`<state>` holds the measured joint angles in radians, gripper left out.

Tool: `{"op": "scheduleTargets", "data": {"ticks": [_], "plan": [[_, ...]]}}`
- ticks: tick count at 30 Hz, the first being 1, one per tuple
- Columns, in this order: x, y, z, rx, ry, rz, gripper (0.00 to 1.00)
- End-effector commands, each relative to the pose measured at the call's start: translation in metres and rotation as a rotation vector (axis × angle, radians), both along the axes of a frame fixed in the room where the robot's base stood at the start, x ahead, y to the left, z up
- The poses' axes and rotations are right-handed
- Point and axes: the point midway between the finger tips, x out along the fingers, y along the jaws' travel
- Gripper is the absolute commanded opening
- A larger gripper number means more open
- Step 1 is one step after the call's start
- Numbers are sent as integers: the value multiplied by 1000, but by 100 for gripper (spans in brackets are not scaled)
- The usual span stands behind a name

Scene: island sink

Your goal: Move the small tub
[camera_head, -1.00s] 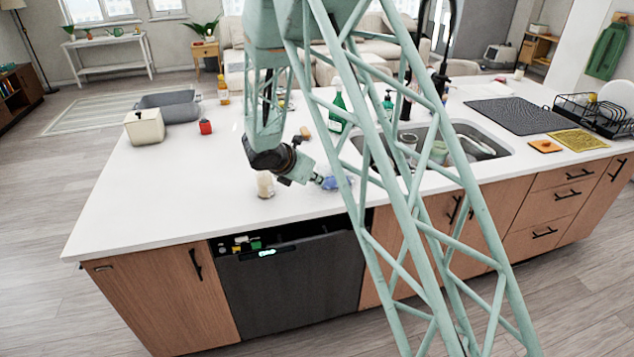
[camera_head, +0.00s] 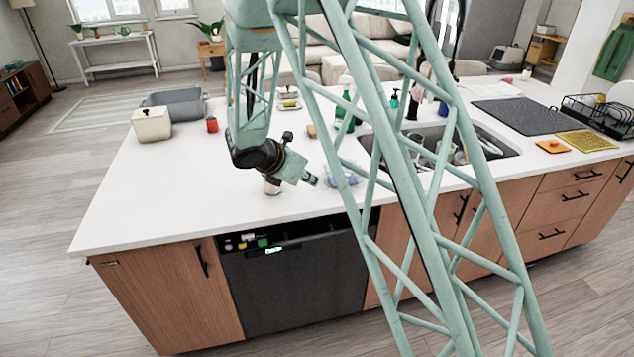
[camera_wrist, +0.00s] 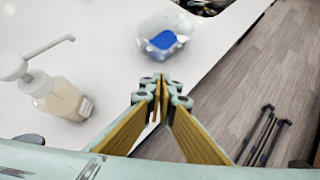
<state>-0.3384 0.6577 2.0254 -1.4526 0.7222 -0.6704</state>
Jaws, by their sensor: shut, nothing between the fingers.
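A small clear tub (camera_wrist: 148,47) with a blue block in it stands on the white counter in the wrist view, beyond my fingertips and close to the counter's edge. In the head view the tub (camera_head: 343,178) shows as a bluish shape behind a strut of my arm, left of the sink. My gripper (camera_head: 313,181) is just left of the tub, apart from it. In the wrist view my gripper (camera_wrist: 160,84) has its fingers together with nothing between them.
A soap pump bottle (camera_wrist: 62,98) stands left of my fingers, partly hidden behind my gripper in the head view. The sink (camera_head: 490,148) is at right. A cream box (camera_head: 151,124), grey basin (camera_head: 185,111) and red item (camera_head: 212,125) stand at left. The front-left counter is clear.

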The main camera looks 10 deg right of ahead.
Motion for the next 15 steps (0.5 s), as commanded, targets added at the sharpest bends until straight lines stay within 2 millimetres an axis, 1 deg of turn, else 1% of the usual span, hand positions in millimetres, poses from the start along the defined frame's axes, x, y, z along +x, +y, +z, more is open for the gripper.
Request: {"op": "scheduleTargets", "data": {"ticks": [1,6,10,15], "plan": [[-4,5,7,0,-1,2,0],[-14,17,23,-1,-1,1,0],[-20,24,32,1,-1,1,0],[-24,29,37,0,-1,1,0]]}}
